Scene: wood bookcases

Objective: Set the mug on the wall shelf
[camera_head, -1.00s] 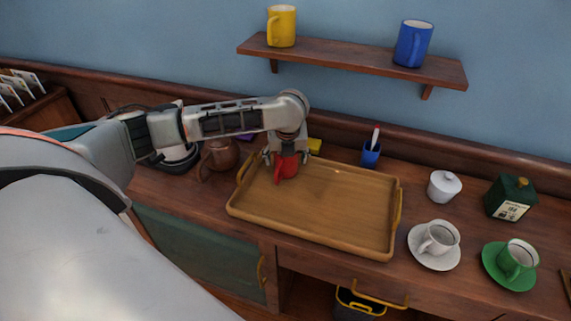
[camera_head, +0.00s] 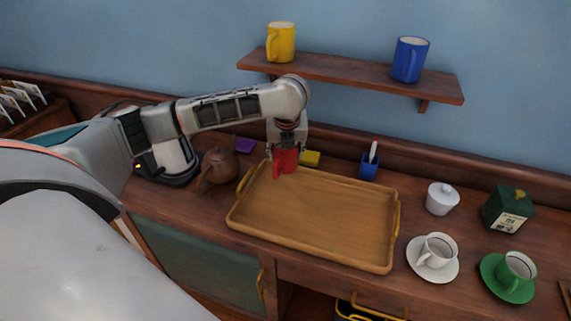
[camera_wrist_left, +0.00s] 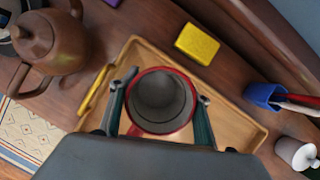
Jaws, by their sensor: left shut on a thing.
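The red mug (camera_head: 285,161) is held upright by my left gripper (camera_head: 286,150) above the far left corner of the wooden tray (camera_head: 315,211). In the left wrist view the mug (camera_wrist_left: 160,98) shows its open rim between the two fingers (camera_wrist_left: 158,112), which are shut on it. The wall shelf (camera_head: 340,74) is higher up on the blue wall. A yellow mug (camera_head: 281,42) stands at its left and a blue mug (camera_head: 410,59) right of its middle. My right gripper is not in view.
A brown teapot (camera_head: 219,168) is left of the tray. A yellow block (camera_head: 310,158) and blue pen cup (camera_head: 369,165) are behind it. White cup (camera_head: 437,250), green cup (camera_head: 516,271), sugar bowl (camera_head: 442,197) and green tin (camera_head: 507,208) stand right. The shelf is clear between its mugs.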

